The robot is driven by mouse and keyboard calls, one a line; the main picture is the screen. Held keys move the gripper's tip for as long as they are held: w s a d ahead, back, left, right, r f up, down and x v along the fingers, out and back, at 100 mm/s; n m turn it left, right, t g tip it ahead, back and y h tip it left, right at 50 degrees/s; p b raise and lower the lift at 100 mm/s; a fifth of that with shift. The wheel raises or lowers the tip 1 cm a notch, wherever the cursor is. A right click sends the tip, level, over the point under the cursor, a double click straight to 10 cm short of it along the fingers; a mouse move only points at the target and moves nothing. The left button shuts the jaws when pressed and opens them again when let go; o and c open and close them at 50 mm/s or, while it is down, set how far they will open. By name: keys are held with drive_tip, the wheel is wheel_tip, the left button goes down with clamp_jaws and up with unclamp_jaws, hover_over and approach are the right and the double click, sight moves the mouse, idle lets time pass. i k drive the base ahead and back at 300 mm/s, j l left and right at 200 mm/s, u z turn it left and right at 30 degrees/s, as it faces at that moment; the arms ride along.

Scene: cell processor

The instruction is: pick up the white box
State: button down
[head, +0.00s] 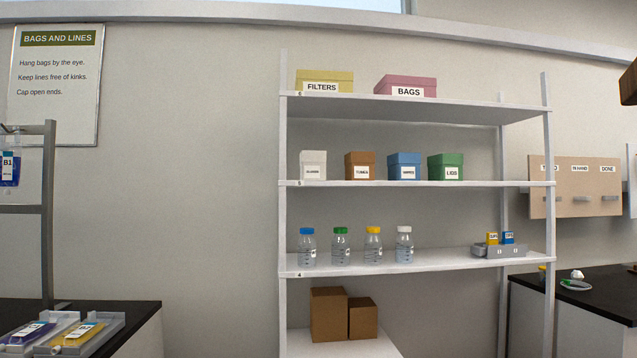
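The white box (313,158) is a small lidded box with a printed label on its front, too small to read surely. It stands upright at the left end of the shelf marked 5 (420,184) in the head view, close to the left front post. A brown box (360,166) stands to its right with a small gap. Nothing covers the white box's front. My gripper does not show in this view.
Blue (404,167) and green (445,167) boxes stand farther right on the same shelf. Yellow (324,81) and pink (405,86) boxes sit above; several capped bottles (340,246) stand below. Black-topped benches flank the rack left (120,318) and right (600,292).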

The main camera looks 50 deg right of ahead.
sight(313, 163)
drive_tip(key=z, duration=1.05)
drive_tip(key=i, duration=0.05)
